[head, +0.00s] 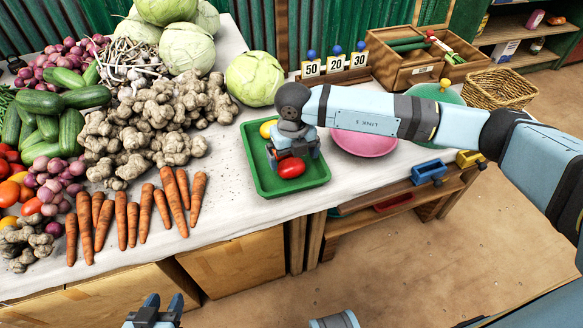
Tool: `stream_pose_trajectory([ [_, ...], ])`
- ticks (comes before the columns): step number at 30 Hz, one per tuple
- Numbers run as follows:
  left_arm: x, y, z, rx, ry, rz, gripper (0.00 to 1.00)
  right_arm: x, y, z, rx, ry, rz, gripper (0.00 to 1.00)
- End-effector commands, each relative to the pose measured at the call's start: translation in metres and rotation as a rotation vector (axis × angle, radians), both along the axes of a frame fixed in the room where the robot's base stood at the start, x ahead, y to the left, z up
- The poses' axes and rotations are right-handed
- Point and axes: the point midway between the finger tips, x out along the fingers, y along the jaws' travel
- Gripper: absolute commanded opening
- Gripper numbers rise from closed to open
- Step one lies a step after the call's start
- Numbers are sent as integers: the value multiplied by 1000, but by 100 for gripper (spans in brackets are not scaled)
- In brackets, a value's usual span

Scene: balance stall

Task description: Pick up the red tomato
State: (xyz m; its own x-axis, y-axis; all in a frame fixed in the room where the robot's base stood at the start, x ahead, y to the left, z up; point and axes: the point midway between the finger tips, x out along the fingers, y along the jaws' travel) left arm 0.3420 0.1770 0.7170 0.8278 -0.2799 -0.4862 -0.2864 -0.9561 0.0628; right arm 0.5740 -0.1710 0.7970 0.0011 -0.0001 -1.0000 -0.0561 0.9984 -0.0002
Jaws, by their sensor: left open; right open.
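A red tomato (291,168) lies in the green tray (262,185) on the white-covered stall table. My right gripper (290,152) points down over the tray, just behind the tomato in the picture. It is open; its wrist hides part of the tray, and I cannot tell whether a finger touches the tomato. A yellow round item (267,128) lies in the back of the tray, partly hidden by the gripper. My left gripper (161,308) is open and empty at the bottom edge, low in front of the table.
Carrots (145,212), ginger (150,130), cucumbers (70,132) and cabbages (187,52) crowd the table's left side. A pink bowl (365,145) is right of the tray, below my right arm. Number cards (336,65) and a wooden box (420,65) stand behind. Bare cloth lies before the tray.

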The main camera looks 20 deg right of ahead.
Motion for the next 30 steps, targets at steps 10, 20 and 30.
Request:
stream_pose_trajectory([
  [10, 0, -1, -4, -7, -3, -1, 43, 2, 4, -42, 1, 1, 0, 100],
  [20, 0, -1, -3, -6, -4, -3, 43, 2, 4, -41, 0, 1, 0, 61],
  [30, 0, -1, -3, -6, -4, -3, 43, 2, 4, -39, 0, 0, 0, 50],
])
